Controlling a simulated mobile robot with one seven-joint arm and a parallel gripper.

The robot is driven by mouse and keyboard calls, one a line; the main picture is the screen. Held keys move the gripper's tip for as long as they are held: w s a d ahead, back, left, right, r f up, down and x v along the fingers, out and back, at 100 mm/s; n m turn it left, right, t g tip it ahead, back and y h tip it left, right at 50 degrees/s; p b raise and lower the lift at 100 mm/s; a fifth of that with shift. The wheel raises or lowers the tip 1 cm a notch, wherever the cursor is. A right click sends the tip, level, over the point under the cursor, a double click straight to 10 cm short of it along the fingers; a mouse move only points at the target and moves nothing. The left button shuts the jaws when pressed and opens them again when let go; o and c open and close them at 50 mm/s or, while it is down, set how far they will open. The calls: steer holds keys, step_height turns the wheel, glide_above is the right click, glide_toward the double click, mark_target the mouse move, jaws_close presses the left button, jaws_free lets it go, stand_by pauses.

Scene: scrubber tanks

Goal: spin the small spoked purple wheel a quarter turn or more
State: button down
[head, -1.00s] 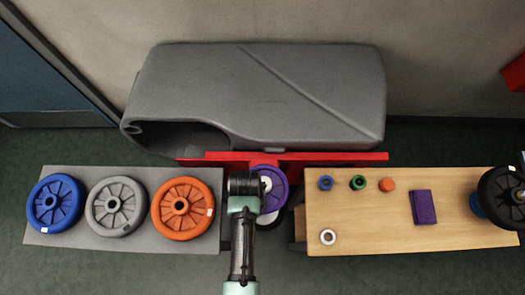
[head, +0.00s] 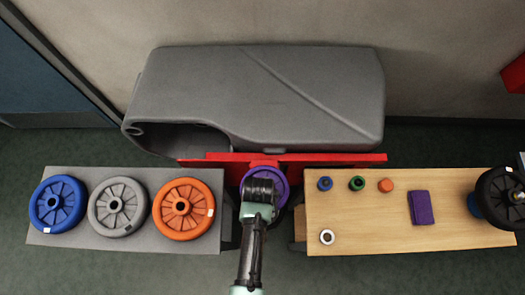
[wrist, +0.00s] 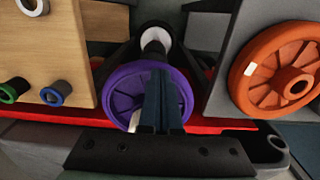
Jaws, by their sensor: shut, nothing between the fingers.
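The purple wheel (head: 284,192) is mounted on the red bar in the gap between the two tables. In the head view my arm covers its middle. In the wrist view the purple wheel (wrist: 118,92) shows faint spokes and a small white mark near the lower rim. My gripper (wrist: 162,80) is shut and empty, its fingers lying across the wheel's face in that picture. I cannot tell whether the fingertips touch the wheel or sit between spokes. In the head view the fingers are hidden under my wrist.
A grey table (head: 140,243) at left holds blue, grey and orange wheels. A wooden table (head: 375,225) at right holds small rings, a purple block and a black wheel. The red bar (head: 335,158) and large grey tank (head: 270,95) stand behind the gap.

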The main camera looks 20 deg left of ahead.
steer(key=shift+d, duration=0.25)
steer(key=shift+w+d, duration=0.2)
steer(key=shift+d, duration=0.6)
steer(key=shift+w+d, duration=0.45)
steer(key=shift+d, duration=0.25)
